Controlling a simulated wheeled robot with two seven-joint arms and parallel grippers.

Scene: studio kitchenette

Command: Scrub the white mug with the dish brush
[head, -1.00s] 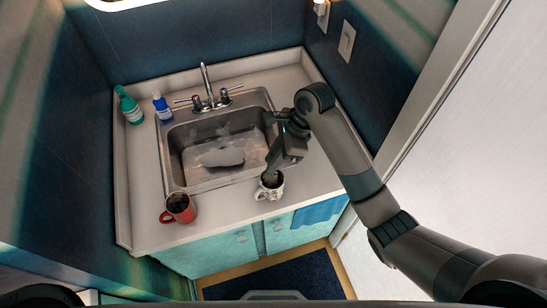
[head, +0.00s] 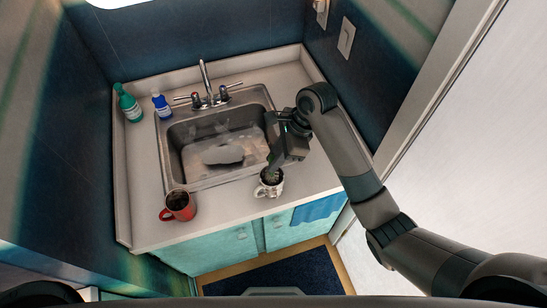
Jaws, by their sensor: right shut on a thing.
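My right gripper (head: 274,164) comes down from above, just over the mug. It is shut on the dish brush (head: 272,177), of which only a small dark greenish part shows, reaching into the mug's mouth. The rest of the brush is hidden by the gripper and the mug wall. Whether the brush touches the inside of the mug cannot be told. My left gripper is not in view.
A red mug (head: 178,206) with dark contents stands front left. The steel sink (head: 188,178) with a faucet (head: 206,82) lies behind the mugs. A green bottle (head: 128,104) and a blue bottle (head: 161,106) stand back left. A blue towel (head: 318,209) hangs at the front right.

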